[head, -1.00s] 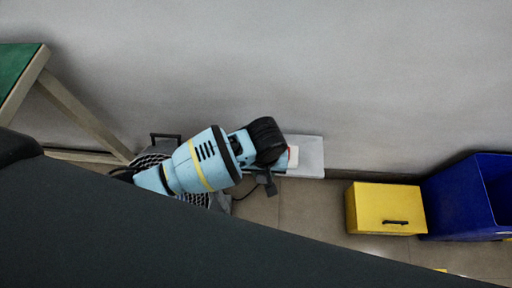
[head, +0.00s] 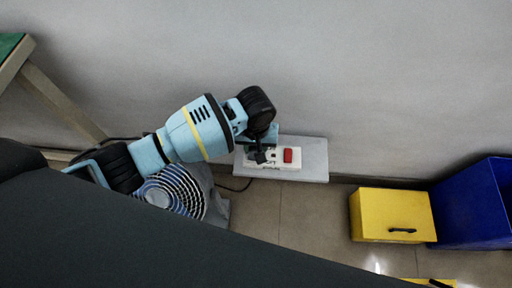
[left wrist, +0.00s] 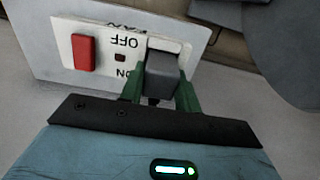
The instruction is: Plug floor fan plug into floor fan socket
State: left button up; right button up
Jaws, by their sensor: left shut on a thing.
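My left gripper (head: 262,156) reaches down to the white socket panel (head: 286,165) by the wall. In the left wrist view its green fingers (left wrist: 160,92) are shut on a grey block-shaped plug (left wrist: 162,74). The plug overlaps the right part of the white panel (left wrist: 106,62), over a pale recessed socket (left wrist: 166,46) that it partly hides. I cannot tell whether its prongs are in the socket. The panel carries a red switch (left wrist: 84,52), a small dark indicator and OFF and ON lettering, upside down here. My right gripper is not in view.
The floor fan (head: 172,190) with its round grille stands below my left arm. A dark cable (head: 235,188) runs on the floor. A yellow box (head: 392,214) and a blue bin (head: 470,205) stand at right. A green-topped table (head: 12,50) is at left.

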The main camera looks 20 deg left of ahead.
pick_arm(q)
jog(key=shift+f, duration=0.5)
jog(key=shift+r, duration=0.15)
jog(key=o, duration=1)
jog(key=shift+c, duration=0.2)
notch_tip(320, 180, up, 11)
jog(key=p, duration=0.4)
jog(key=shift+p, duration=0.3)
jog(key=shift+r, duration=0.55)
